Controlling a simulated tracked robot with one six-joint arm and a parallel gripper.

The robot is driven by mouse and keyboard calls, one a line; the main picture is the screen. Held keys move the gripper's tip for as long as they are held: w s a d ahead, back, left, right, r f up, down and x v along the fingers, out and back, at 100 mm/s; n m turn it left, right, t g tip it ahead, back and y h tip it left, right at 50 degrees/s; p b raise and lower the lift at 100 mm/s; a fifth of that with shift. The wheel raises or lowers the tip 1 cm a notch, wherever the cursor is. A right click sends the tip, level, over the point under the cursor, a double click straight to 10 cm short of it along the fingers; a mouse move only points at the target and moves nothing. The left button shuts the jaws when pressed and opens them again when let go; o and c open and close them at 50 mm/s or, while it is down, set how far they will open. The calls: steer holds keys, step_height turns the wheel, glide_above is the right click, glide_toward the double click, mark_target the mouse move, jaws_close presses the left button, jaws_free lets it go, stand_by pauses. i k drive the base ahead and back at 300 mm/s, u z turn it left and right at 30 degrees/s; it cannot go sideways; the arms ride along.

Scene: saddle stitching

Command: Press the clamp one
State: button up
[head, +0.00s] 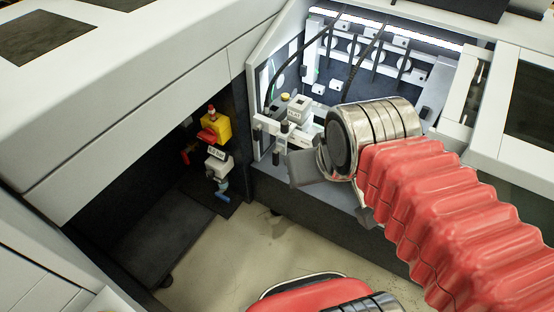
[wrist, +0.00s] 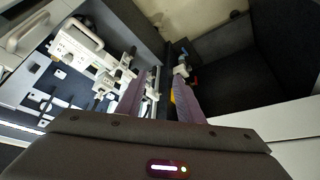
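A white clamp-like fitting (head: 299,108) with a labelled block and dark knobs stands at the opening of the lit machine bay in the head view. I cannot tell which part is clamp one. In the wrist view, a white labelled block (wrist: 78,46) and white fittings with black knobs (wrist: 125,74) lie to the left of my fingers. My gripper (wrist: 167,75) has two purple fingers with a narrow gap between the tips, and nothing shows between them. In the head view its grey end (head: 304,168) is just below and right of the fitting, and my wrist partly hides it.
A yellow box with a red knob (head: 215,127) and a white valve with a blue handle (head: 218,165) are in the dark recess at left. Black cables (head: 325,40) hang in the bay. White machine covers (head: 130,110) flank the recess. Bare floor (head: 270,250) lies below.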

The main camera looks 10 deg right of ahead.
mark_target(276, 154)
steer(key=z, duration=0.55)
steer(key=i, duration=0.55)
steer(key=u, duration=2.55)
